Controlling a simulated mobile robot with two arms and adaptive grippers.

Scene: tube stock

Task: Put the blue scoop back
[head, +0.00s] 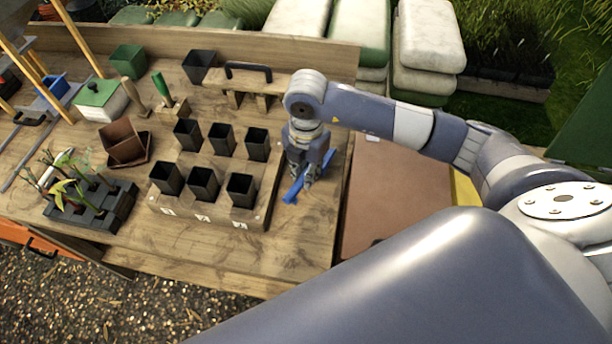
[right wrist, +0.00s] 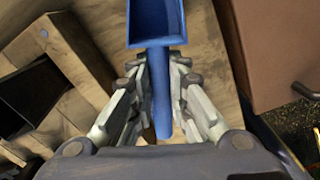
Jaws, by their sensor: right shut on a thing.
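The blue scoop (head: 292,193) is at the right part of the wooden bench, just right of the block of black pots. My right gripper (head: 303,180) is shut on it. In the right wrist view the scoop (right wrist: 156,22) has its handle between the two fingers of the gripper (right wrist: 160,75), with its bowl beyond the fingertips. Bench wood shows behind it; I cannot tell whether the scoop touches the bench. The gripper hides part of the handle in the head view. My left gripper is not in view.
A wooden block (head: 211,215) with several black pots stands left of the scoop. A small wooden rack with a dark handle (head: 248,73) stands behind. A green-handled tool (head: 161,86) stands upright in a wooden holder (head: 173,108). A brown box (head: 385,190) lies right of the bench.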

